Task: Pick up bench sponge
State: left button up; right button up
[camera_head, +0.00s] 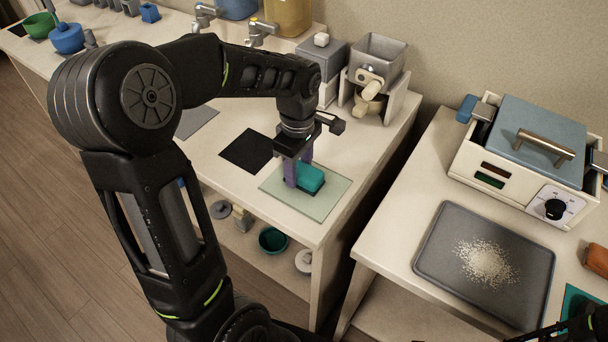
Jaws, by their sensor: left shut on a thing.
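The bench sponge (311,178) is a small teal block with a dark underside. It sits at a pale green glass mat (328,202) near the corner of the left counter. My left gripper (298,172) points down from above with its purple fingers around the sponge, shut on it. Part of the sponge is hidden behind the near finger. I cannot tell whether the sponge touches the mat. At the bottom right corner a dark piece of my right arm shows; its gripper fingers cannot be made out.
A black square mat (247,151) lies left of the glass mat. Grey machines (374,80) stand behind. The right counter holds a grey tray (450,275) with pale grains, a blue-lidded warmer (530,145) and an orange-brown block (597,260). A gap separates the counters.

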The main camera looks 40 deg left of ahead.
aim_at(299, 168)
pick_arm(q)
jog(key=c, duration=0.4)
jog(key=shift+c, duration=0.2)
notch_tip(299, 168, up, 10)
jog(key=shift+r+b, duration=0.1)
jog(key=shift+b, duration=0.3)
jog(key=o, duration=0.8)
jog(key=shift+c, duration=0.2)
jog(key=c, duration=0.6)
jog(key=shift+c, duration=0.2)
